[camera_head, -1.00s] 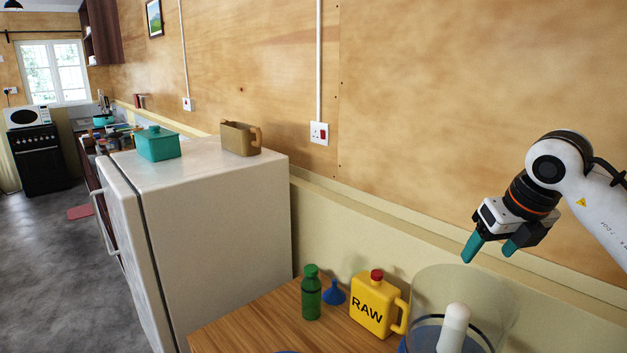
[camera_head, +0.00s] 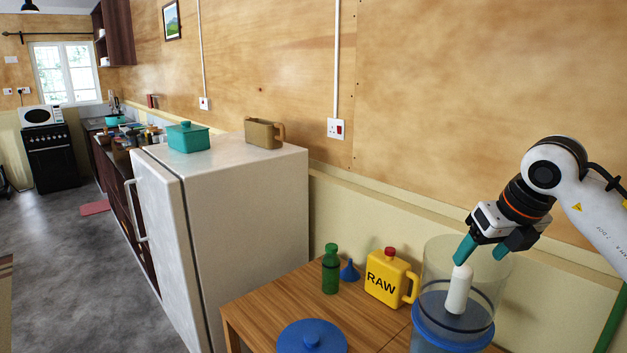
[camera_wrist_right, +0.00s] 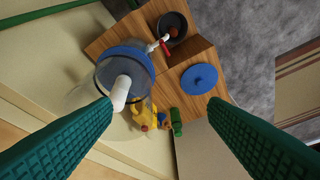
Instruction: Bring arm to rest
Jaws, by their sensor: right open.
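My right gripper (camera_head: 482,249) is open and empty, with teal fingers pointing down. In the head view it appears over the clear round container (camera_head: 433,262), near the top of the white cylinder (camera_head: 458,288) inside it. In the right wrist view (camera_wrist_right: 161,108) the two fingers are spread wide, with nothing between them. The white cylinder (camera_wrist_right: 121,92) shows there beside the left finger's tip; I cannot tell whether they touch. My left gripper is not in view.
On the wooden table (camera_head: 262,299) stand a yellow RAW jug (camera_head: 385,280), a green bottle (camera_head: 331,270), a blue funnel (camera_head: 349,271) and a blue lid (camera_head: 312,338). The wooden wall is close behind.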

